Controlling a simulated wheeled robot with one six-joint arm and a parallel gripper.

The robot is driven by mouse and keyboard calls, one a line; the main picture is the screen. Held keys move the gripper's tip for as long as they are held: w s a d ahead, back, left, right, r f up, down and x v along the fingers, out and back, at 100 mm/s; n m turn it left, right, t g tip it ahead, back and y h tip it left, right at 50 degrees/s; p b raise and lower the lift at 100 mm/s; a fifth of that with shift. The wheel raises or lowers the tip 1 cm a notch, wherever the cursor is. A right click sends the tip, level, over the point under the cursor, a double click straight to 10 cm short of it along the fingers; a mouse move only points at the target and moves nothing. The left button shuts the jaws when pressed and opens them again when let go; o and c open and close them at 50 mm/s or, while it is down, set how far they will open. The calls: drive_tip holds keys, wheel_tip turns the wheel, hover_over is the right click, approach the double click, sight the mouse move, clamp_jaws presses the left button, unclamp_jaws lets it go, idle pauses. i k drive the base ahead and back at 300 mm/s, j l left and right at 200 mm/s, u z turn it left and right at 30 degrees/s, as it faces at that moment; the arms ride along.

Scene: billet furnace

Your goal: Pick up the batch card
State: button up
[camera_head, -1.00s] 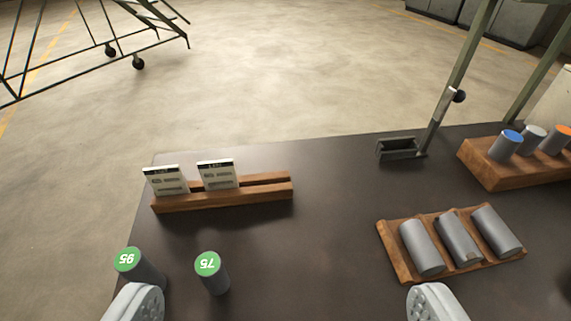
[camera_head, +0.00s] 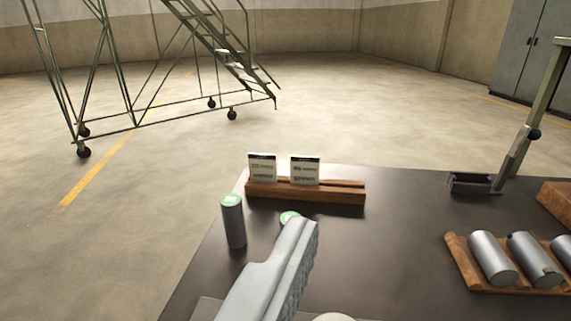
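Two white cards with dark top bands stand upright side by side in a slotted wooden holder (camera_head: 335,194) at the table's far left part. They are the left card (camera_head: 262,168) and the right card (camera_head: 305,171); their print is too small to read, so I cannot tell which is the batch card. My gripper (camera_head: 318,272) is in the lower middle, nearer to me than the holder and apart from the cards. One pale finger shows large; only a tip of the other shows at the bottom edge. A gap shows between them, with nothing held.
A grey cylinder with a green top (camera_head: 234,224) stands left of my finger. A wooden cradle (camera_head: 462,262) with grey billets lies right. A dark bracket (camera_head: 473,182) stands behind. The table's middle is clear.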

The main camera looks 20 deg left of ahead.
sight(262, 167)
drive_tip(key=k+j+z, duration=0.1)
drive_tip(key=k+j, duration=0.3)
drive_tip(key=k+j+z, duration=0.1)
drive_tip(key=j, duration=0.3)
drive_tip(key=k+j+z, duration=0.1)
drive_tip(key=j, duration=0.35)
drive_tip(key=k+j+z, duration=0.1)
drive_tip(key=j, duration=0.3)
drive_tip(key=i+j+z, duration=0.1)
drive_tip(key=j, duration=0.25)
drive_tip(key=i+j+z, duration=0.1)
drive_tip(key=i+j, duration=0.2)
drive_tip(key=i+j+z, duration=0.1)
drive_tip(key=j, duration=0.3)
drive_tip(key=i+j, duration=0.2)
drive_tip(key=i+z, duration=0.05)
